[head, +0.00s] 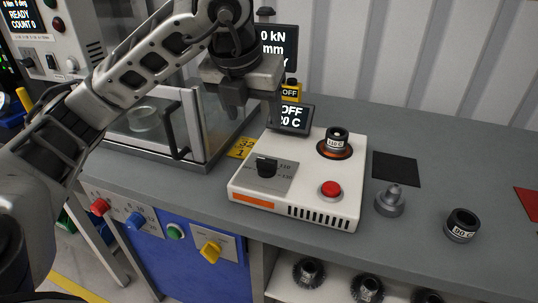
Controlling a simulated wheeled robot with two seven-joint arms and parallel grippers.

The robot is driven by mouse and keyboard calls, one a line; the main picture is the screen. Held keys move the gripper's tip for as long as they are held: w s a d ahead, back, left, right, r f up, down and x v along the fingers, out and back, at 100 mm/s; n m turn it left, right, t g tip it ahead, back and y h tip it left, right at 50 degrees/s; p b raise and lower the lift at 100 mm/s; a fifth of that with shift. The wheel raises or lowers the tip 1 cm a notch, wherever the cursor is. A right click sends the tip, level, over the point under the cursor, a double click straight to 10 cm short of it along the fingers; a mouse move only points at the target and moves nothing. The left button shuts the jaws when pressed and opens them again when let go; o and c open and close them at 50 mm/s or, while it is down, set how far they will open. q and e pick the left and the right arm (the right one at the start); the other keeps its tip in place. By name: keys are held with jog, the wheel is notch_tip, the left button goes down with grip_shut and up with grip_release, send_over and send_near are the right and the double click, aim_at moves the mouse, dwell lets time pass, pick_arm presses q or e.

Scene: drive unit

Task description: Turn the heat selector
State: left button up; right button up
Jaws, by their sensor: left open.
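The heat selector (266,166) is a black knob on a grey marked plate, at the left of the top of a white heater unit (245,188). Numbers on the plate include what looks like 110 and 130. A small dark display (291,118) at the back of the unit reads OFF with a temperature in C partly cut off. My left gripper (252,113) is open, fingers pointing down, above and behind the selector and apart from it. My right gripper is not in view.
A glass-walled enclosure (148,122) stands left.

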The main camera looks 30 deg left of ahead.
aim_at(266, 160)
pick_arm(q)
jog(key=p+x, duration=0.1)
jog(key=x, duration=1.4)
jog(key=shift+d+f, duration=0.1)
jog(key=shift+f, duration=0.05)
jog(key=c, duration=1)
